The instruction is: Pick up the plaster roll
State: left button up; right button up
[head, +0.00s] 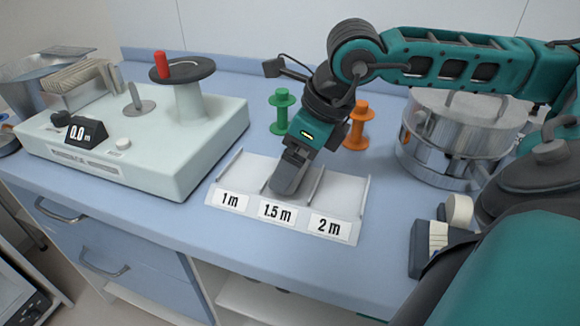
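No plaster roll can be made out for certain. A small cream cylinder (460,209) at the right, partly covered by my arm, may be one; I cannot tell. My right arm comes in from the right. Its gripper (287,186) points down over the middle, 1.5 m lane of a white tray (233,177) with lanes labelled 1 m, 1.5 m and 2 m. The fingers are seen from behind, so their opening and anything between them are hidden. My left gripper is not in view.
A pale winding machine (160,175) with a red-handled crank (182,68) and a 0.0 m display stands left. A green spool (281,112) and an orange spool (357,127) stand behind the tray. A steel pot (455,150) is right; a dark block (427,247) lies in front.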

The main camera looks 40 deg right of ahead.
jog(key=shift+x, duration=0.8)
jog(key=shift+c, duration=0.2)
jog(key=c, duration=0.7)
jog(key=shift+r, duration=0.1)
jog(key=shift+c, duration=0.2)
